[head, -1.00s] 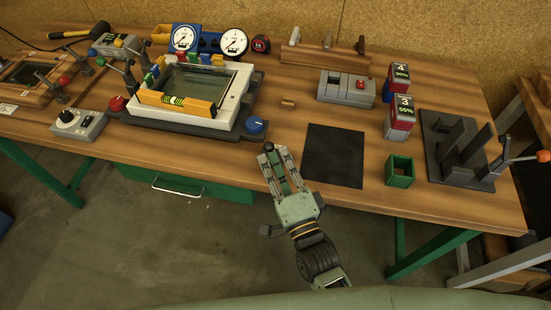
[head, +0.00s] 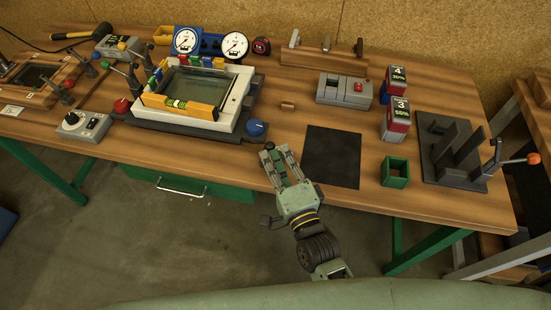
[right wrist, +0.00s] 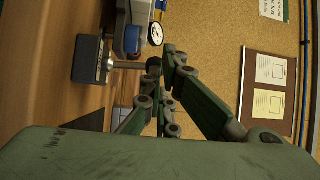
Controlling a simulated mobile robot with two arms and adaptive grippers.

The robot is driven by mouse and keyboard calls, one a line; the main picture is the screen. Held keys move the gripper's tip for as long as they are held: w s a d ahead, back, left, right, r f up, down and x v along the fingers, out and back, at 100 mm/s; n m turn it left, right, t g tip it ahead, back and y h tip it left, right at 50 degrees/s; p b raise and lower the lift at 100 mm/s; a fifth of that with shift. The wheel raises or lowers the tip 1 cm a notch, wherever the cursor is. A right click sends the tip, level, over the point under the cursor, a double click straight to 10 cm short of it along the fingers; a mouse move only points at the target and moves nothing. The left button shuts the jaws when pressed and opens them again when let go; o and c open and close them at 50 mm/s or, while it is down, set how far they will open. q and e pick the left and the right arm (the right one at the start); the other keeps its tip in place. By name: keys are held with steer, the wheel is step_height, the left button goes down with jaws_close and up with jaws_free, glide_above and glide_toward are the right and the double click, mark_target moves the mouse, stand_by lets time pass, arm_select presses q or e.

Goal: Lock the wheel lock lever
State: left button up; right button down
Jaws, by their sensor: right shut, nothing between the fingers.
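A lever with an orange knob (head: 534,158) stands at the right end of the bench, on a dark grey stand with upright plates (head: 452,153). Smaller levers (head: 133,78) stand beside the white tilting frame (head: 236,103) at the left. I cannot tell from the pictures which one is the wheel lock lever. My right gripper (head: 269,150) is shut and empty over the bench's front edge, left of the black mat and well away from the orange-knobbed lever. Its fingers (right wrist: 166,62) also show in the right wrist view. My left gripper is not in view.
A blue knob (head: 255,128) is close to the fingertips.

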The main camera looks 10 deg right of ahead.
steer(key=w, duration=0.1)
steer(key=w+r+p, duration=0.1)
steer(key=w+d+p, duration=0.1)
steer(key=shift+w+r, duration=0.25)
steer(key=shift+r, duration=0.15)
steer(key=shift+w+d, duration=0.35)
steer(key=shift+w, duration=0.5)
steer(key=shift+r, duration=0.1)
